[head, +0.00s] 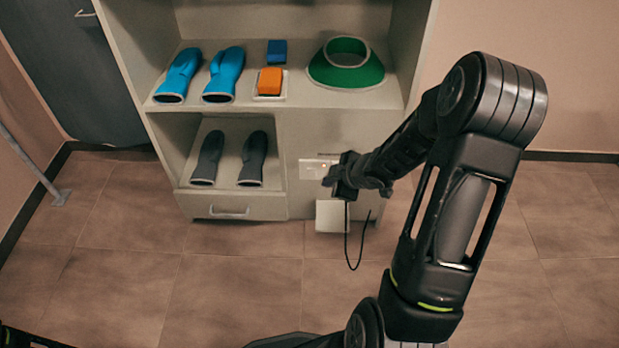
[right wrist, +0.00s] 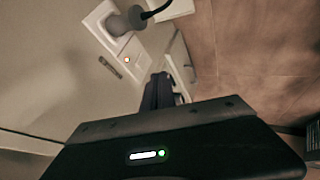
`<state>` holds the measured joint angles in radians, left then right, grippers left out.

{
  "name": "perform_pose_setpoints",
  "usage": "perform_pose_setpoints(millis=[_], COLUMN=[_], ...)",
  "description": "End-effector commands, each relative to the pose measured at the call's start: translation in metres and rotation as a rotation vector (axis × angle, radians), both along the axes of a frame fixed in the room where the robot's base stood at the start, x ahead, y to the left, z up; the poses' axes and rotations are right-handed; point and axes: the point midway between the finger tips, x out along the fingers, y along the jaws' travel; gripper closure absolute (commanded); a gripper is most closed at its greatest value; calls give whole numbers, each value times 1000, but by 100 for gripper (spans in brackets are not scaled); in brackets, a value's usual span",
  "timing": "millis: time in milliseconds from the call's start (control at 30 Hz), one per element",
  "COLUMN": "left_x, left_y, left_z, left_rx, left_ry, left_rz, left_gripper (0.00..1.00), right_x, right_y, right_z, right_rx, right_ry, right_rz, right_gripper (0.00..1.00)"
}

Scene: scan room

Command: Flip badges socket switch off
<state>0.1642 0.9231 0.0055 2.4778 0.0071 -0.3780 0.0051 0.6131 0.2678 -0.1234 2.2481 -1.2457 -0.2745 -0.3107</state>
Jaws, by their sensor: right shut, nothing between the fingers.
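The white socket plate (head: 312,170) is on the cabinet's lower right front panel, with a small lit red-orange light. In the right wrist view, the socket plate (right wrist: 98,17) holds a grey plug (right wrist: 124,22) with a black cable. The switch (right wrist: 131,52) beside it has its orange light lit. My right gripper (head: 331,181) is shut and empty at the right end of the plate, hiding part of it. Its fingertips (right wrist: 158,80) are near the plate; whether they touch it I cannot tell. My left gripper is out of view.
Grey gloves (head: 252,158) are below. A white box (head: 332,215) is under the socket, with a hanging cable (head: 349,262). The floor is clear.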

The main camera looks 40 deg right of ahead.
Motion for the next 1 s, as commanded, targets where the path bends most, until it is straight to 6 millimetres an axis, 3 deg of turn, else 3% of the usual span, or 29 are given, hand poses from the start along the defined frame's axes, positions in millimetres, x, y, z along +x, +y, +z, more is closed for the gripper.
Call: perform_pose_setpoints(millis=[367,867,900,1000], left_x=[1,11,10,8], left_y=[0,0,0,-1], left_z=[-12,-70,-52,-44], left_rx=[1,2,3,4], left_ry=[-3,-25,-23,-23], left_rz=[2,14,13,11], left_gripper=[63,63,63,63], right_x=[8,65,71,83], right_y=[1,4,-4,-13], right_z=[-14,-88,-73,-71], right_rx=[2,3,1,2], right_ry=[1,1,0,1], right_rz=[1,1,-1,-1], right_gripper=[100,100,100,100])
